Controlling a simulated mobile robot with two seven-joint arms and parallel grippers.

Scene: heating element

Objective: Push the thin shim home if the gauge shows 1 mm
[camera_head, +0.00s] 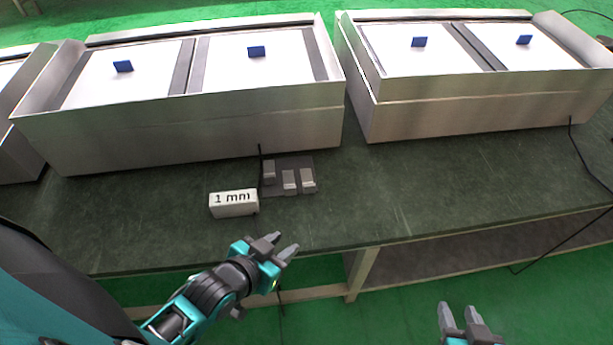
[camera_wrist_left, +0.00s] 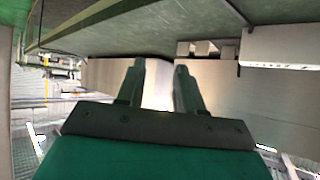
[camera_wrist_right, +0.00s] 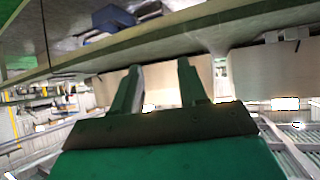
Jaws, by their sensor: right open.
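A white gauge block (camera_head: 233,210) reading "1 mm" stands on the dark green bench. Just right of it, a dark plate (camera_head: 279,193) carries three small grey blocks: one at the left (camera_head: 269,171), one in the middle (camera_head: 289,181) and one at the right (camera_head: 307,181). I cannot tell which is the thin shim. My left gripper (camera_head: 280,245) is open and empty, near the bench's front edge, nearer me than the gauge and plate. The gauge also shows in the left wrist view (camera_wrist_left: 280,47).
Two large metal housings, one at the left (camera_head: 190,128) and one at the right (camera_head: 480,103), stand behind the plate, with white panels and blue tabs. A thin dark rod (camera_head: 260,158) stands by the plate. The bench top (camera_head: 420,190) to the right is clear.

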